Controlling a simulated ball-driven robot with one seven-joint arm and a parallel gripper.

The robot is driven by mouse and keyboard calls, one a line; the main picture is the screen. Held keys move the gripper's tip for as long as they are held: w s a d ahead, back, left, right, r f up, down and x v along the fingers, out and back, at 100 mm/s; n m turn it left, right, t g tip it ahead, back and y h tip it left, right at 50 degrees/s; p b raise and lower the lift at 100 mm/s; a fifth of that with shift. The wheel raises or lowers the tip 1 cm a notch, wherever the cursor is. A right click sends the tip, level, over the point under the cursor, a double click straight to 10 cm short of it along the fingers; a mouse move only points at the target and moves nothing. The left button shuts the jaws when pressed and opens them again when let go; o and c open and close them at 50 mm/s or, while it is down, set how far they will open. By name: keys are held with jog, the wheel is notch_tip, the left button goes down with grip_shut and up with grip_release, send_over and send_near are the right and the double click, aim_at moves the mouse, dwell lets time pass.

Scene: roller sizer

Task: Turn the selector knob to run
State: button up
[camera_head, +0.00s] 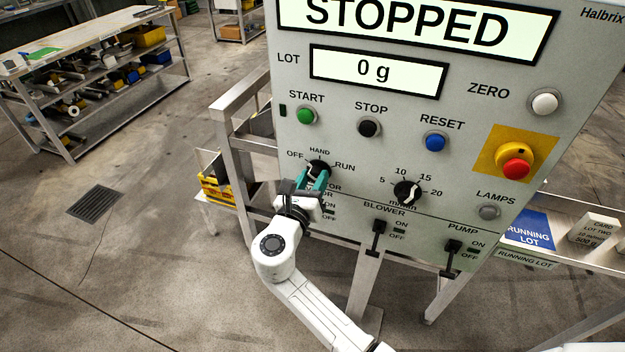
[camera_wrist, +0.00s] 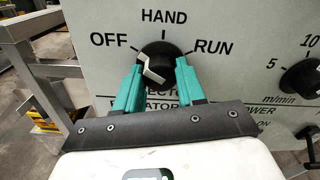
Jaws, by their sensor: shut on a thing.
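The selector knob (camera_head: 319,166) is a round black knob on the grey panel, with OFF at its left, HAND above and RUN at its right. In the wrist view the knob (camera_wrist: 158,52) has a white pointer bar, whose end looks turned to the left, toward the OFF side. My gripper (camera_head: 312,178) is at the knob, with its teal fingers on the knob's lower left and lower right. In the wrist view my gripper (camera_wrist: 160,66) is shut on the knob. The fingers hide part of the lettering below. The display (camera_head: 415,25) reads STOPPED.
Green START (camera_head: 306,115), black STOP (camera_head: 369,127) and blue RESET (camera_head: 436,141) buttons sit above the knob. A speed dial (camera_head: 407,192) is to its right, and a red emergency button (camera_head: 515,168) farther right. Blower (camera_head: 378,228) and pump (camera_head: 453,247) levers are below. A metal frame (camera_head: 232,125) stands left.

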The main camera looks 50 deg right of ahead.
jog(key=m+b, duration=0.2)
jog(key=m, duration=0.3)
jog(key=shift+f+m+b, duration=0.15)
jog(key=shift+m+b, duration=0.15)
jog(key=shift+b, duration=0.1)
jog(key=shift+s+f+m+b, duration=0.15)
jog(key=shift+m+b, duration=3.7)
jog(key=shift+m, duration=0.7)
jog(key=shift+s+f+m+b, duration=0.1)
jog(key=shift+m+b, duration=3.7)
jog(key=shift+m, duration=0.75)
jog(key=o, duration=1)
jog(key=shift+r, duration=0.1)
jog(key=shift+o, duration=0.2)
jog(key=v, duration=1)
jog(key=shift+a+b, duration=0.3)
jog(key=shift+a, duration=0.05)
